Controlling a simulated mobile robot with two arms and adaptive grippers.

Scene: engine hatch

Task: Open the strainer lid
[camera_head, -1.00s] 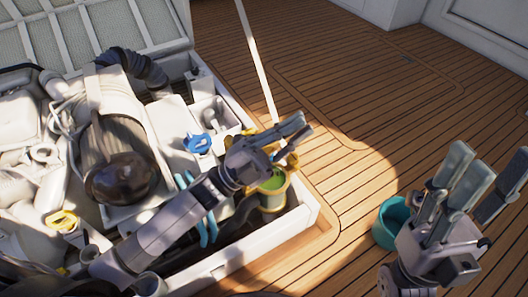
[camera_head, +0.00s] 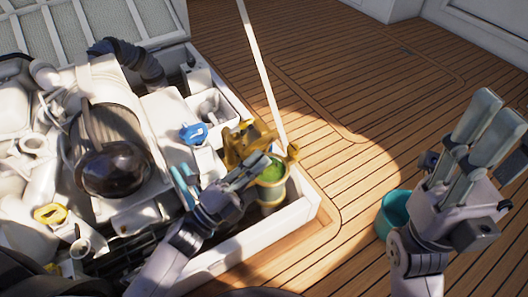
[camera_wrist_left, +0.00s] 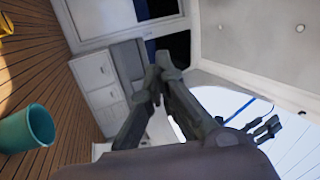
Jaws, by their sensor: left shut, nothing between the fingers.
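The strainer (camera_head: 271,192) is a brass-coloured cylinder in the front right corner of the white hatch, with green inside its open top. A golden lid-like part (camera_head: 240,142) stands tilted up behind and left of it, apart from the strainer mouth. My left gripper (camera_head: 264,161) is at the strainer's upper left rim, in front of the lid's lower part; contact cannot be told. Its fingers are closed together and empty, also in the left wrist view (camera_wrist_left: 160,78). My right gripper (camera_head: 497,112) is at the right, fingers spread and empty.
A teal bucket (camera_head: 394,212) stands on the wooden deck (camera_head: 340,90) beside my right gripper. The hatch rim (camera_head: 305,210) borders the strainer. A blue-handled valve (camera_head: 193,133) and the engine (camera_head: 110,140) lie to the left. A white pole (camera_head: 262,75) rises behind the strainer.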

